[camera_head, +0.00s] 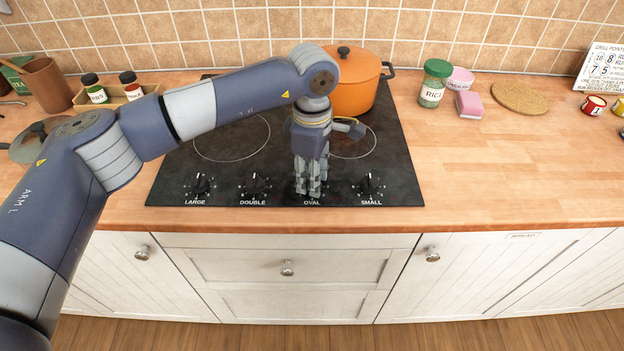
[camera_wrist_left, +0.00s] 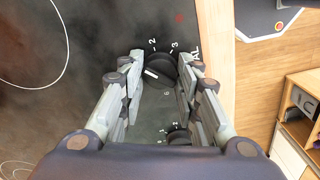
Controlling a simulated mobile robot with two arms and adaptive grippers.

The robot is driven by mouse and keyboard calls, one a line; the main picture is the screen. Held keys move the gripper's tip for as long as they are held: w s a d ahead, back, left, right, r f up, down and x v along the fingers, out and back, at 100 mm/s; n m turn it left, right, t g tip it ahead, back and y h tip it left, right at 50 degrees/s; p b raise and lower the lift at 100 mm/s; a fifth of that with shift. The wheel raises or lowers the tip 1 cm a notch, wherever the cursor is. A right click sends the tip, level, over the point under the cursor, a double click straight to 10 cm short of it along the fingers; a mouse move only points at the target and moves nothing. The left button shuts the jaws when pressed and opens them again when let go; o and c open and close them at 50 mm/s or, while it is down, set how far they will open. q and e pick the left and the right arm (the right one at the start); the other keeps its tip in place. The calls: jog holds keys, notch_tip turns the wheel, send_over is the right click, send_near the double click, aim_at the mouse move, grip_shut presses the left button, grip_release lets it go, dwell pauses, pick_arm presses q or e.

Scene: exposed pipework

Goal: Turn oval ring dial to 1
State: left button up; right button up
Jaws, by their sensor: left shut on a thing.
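The oval ring dial is the dark knob above the label OVAL on the black cooktop (camera_head: 225,182). In the head view my left gripper (camera_head: 310,192) points straight down over it and hides it. In the left wrist view the oval ring dial (camera_wrist_left: 160,66) sits between the fingertips of my left gripper (camera_wrist_left: 161,72), which is shut on it. The marks 2 and 3 show beside the dial, and a short white line shows at its edge. I cannot tell its exact setting. My right gripper is not in view.
The double dial (camera_head: 255,186) and large dial (camera_head: 200,186) stand to the left, the small dial (camera_head: 369,186) to the right. An orange pot (camera_head: 354,88) stands on the cooktop behind my gripper. A rice jar (camera_head: 434,84) stands right of it.

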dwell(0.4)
pick_arm(q)
jog(key=o, duration=1.1)
jog(key=shift+c, duration=0.2)
jog(key=shift+r, duration=0.1)
notch_tip(320, 180, up, 12)
